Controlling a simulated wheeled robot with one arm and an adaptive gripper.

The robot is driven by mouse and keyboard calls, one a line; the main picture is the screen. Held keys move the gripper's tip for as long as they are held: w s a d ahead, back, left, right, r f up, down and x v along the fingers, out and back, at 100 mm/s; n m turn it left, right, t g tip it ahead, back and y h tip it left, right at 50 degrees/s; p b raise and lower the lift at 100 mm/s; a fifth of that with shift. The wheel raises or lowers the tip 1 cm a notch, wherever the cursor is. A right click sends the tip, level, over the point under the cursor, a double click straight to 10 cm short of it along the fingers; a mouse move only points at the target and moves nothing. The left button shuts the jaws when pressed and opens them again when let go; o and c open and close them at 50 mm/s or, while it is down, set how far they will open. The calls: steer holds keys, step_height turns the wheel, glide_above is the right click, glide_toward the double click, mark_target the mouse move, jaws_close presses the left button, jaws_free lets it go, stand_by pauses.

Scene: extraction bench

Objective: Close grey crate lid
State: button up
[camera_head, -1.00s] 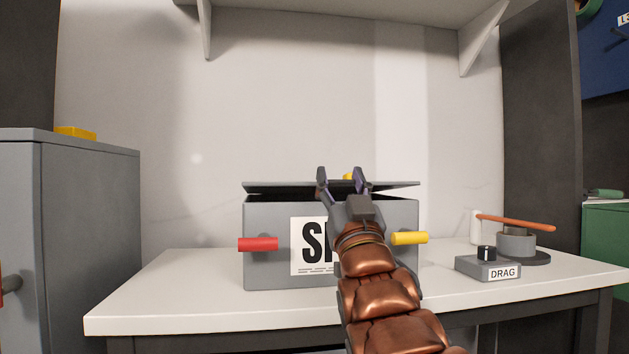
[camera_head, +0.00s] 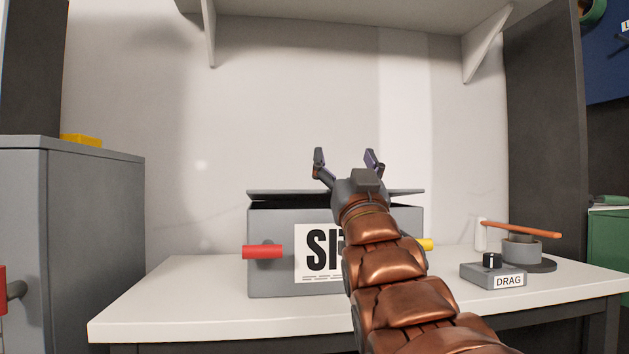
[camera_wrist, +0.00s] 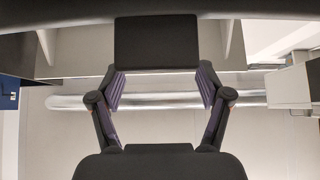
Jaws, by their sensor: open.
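The grey crate (camera_head: 272,222) stands on the white bench, with a white label on its front and a red handle (camera_head: 262,252) on the left. A yellow handle (camera_head: 426,244) shows at its right, partly hidden by my arm. The grey lid (camera_head: 290,194) lies nearly flat over the crate, with a dark gap beneath it at the left front. My gripper (camera_head: 346,160) is open and empty, its fingers spread above the lid's level. My arm hides the right part of the crate front. In the wrist view, my gripper (camera_wrist: 161,92) shows open with nothing between the fingers.
The white bench (camera_head: 180,300) is clear left of the crate. A control box marked DRAG (camera_head: 492,275) and a round grey device with an orange lever (camera_head: 522,230) stand at the right. A grey cabinet (camera_head: 90,240) stands left. A shelf (camera_head: 350,18) hangs above.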

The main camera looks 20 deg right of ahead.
steer(key=shift+r, duration=2.7)
